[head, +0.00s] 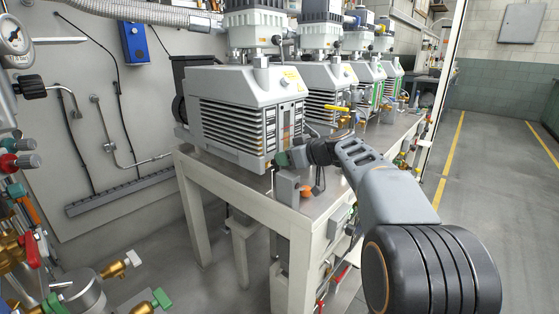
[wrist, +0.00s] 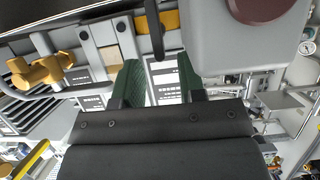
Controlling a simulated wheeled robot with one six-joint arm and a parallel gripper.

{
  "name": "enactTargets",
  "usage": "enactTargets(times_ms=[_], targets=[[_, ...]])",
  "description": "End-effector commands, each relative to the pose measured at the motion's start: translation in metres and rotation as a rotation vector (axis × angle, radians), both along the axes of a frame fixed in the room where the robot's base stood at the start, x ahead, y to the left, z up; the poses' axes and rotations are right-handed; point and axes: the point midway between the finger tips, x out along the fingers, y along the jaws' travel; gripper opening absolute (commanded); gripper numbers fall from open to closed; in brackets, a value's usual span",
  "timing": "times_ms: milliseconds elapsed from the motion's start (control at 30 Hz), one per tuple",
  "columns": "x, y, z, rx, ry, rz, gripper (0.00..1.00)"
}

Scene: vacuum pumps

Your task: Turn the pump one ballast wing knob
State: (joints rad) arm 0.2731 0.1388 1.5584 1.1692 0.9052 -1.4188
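The nearest pump (head: 235,105), a grey finned housing, stands on the front end of the bench. My gripper (head: 284,158) is at its lower right front corner, with my forearm reaching in from the right. In the wrist view my gripper (wrist: 162,82) shows two green-padded fingers, apart, with nothing seen held between them. A pale panel with a small display shows behind the gap. The head view does not show that knob clearly.
More pumps (head: 322,85) stand in a row behind the first. A yellow handle (head: 336,108) sticks out near them. In the wrist view a large grey rounded body (wrist: 245,40) is close at upper right. The floor (head: 495,190) at right is clear.

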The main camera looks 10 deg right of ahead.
Motion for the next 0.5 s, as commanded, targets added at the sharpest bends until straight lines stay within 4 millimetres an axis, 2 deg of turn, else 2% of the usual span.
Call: enactTargets(times_ms=[200,500], targets=[[0.017,0.013,-0.009,0.000,0.000,0.001,0.37],[0.022,0.016,-0.011,0.000,0.000,0.000,0.37]])
